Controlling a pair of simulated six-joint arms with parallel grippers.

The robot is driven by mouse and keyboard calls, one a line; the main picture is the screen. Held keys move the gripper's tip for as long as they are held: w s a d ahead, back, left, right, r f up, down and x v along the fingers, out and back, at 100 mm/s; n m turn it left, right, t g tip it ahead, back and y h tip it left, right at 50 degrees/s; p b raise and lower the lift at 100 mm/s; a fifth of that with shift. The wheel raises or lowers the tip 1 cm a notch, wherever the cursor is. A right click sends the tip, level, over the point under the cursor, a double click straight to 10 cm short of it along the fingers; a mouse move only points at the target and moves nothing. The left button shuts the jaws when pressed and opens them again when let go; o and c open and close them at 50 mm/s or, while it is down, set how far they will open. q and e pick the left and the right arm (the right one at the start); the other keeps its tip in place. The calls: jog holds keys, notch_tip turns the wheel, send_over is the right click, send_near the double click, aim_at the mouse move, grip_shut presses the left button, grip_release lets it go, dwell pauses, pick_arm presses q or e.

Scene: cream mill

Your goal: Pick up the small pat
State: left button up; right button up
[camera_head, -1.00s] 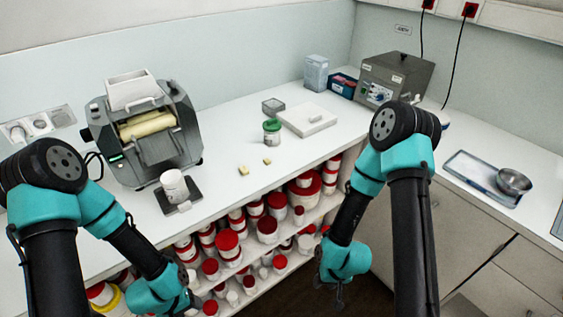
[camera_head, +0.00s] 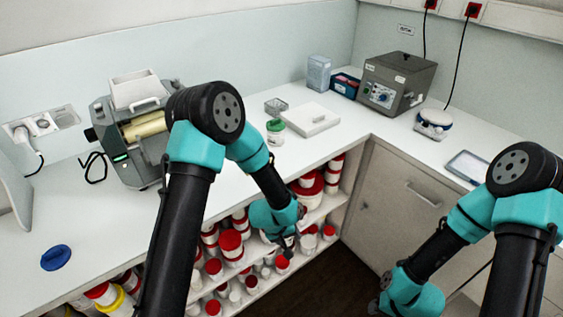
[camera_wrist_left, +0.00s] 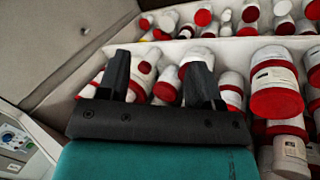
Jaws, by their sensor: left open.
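No pat shows in the head view; my left arm covers that part of the counter front. My left gripper (camera_head: 289,243) hangs in front of the open shelf below the counter edge. In the left wrist view my left gripper (camera_wrist_left: 160,78) is open, with nothing between its fingers, facing red-lidded jars (camera_wrist_left: 275,92). My right gripper (camera_head: 377,304) is low near the bottom edge, small and dark, and its jaws cannot be made out.
A roller mill (camera_head: 135,130) stands behind my left arm. A green-lidded jar (camera_head: 275,127), a white slab (camera_head: 312,119) and a grey water bath (camera_head: 398,84) stand farther back. A blue disc (camera_head: 56,257) lies front left. The shelf (camera_head: 325,208) is full of jars.

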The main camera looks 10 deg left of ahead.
pick_arm(q)
jog(key=w+d+r+m+t+h, duration=0.1)
jog(key=w+d+r+m+t, duration=0.15)
jog(key=w+r, duration=0.8)
jog(key=w+d+r+m+t+h, duration=0.1)
jog(key=w+d+r+m, duration=0.2)
jog(key=w+r, duration=0.7)
jog(key=a+r+m+g+y, duration=0.6)
jog(key=a+r, duration=0.7)
jog(key=a, duration=0.3)
jog(key=shift+s+a+r, duration=0.3)
jog(key=shift+a, duration=0.05)
notch_tip(320, 180, down, 12)
jog(key=shift+f, duration=0.1)
jog(key=shift+f, duration=0.15)
